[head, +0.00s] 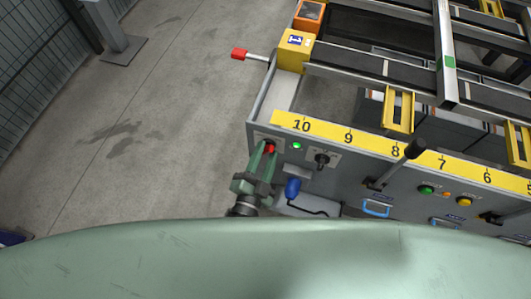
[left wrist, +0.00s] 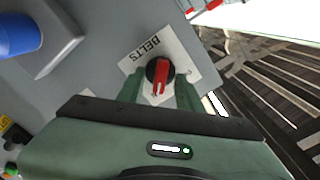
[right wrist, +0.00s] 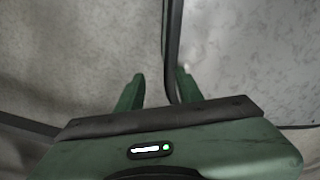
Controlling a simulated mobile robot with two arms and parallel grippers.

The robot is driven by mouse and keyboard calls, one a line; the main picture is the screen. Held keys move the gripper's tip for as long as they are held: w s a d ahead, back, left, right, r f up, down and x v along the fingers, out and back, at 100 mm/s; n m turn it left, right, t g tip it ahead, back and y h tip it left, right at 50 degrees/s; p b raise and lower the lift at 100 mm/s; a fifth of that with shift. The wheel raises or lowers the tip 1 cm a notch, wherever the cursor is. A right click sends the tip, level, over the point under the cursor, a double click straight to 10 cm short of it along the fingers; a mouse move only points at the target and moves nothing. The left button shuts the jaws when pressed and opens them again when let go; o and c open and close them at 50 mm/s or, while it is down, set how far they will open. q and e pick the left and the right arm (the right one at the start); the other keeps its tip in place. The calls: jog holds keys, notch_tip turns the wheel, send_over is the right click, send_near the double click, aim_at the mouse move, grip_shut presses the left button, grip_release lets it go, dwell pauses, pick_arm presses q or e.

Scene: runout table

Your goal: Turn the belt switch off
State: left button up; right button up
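The belt switch (left wrist: 160,76) is a red rotary handle on a black round base, on a white plate (left wrist: 148,52) marked BELTS. In the head view the red switch (head: 269,149) sits at the left end of the grey panel. My left gripper (head: 263,162) is at the switch, with its green fingers open on either side of the red handle. In the left wrist view the fingers (left wrist: 160,88) stand apart with the handle between them; I cannot tell whether they touch it. My right gripper (right wrist: 158,88) is open and empty, seen only in the right wrist view.
Right of the switch are a lit green lamp (head: 297,146), a black knob (head: 321,159), a black-handled lever (head: 415,149) and green (head: 426,190) and yellow buttons (head: 464,202). A blue object (head: 292,188) hangs below. A red-tipped rod (head: 240,55) sticks out left. The floor at left is clear.

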pick_arm(q)
jog(key=c, duration=0.7)
grip_shut()
pick_arm(e)
jog(key=shift+s+d, duration=0.25)
jog(key=shift+d, duration=0.25)
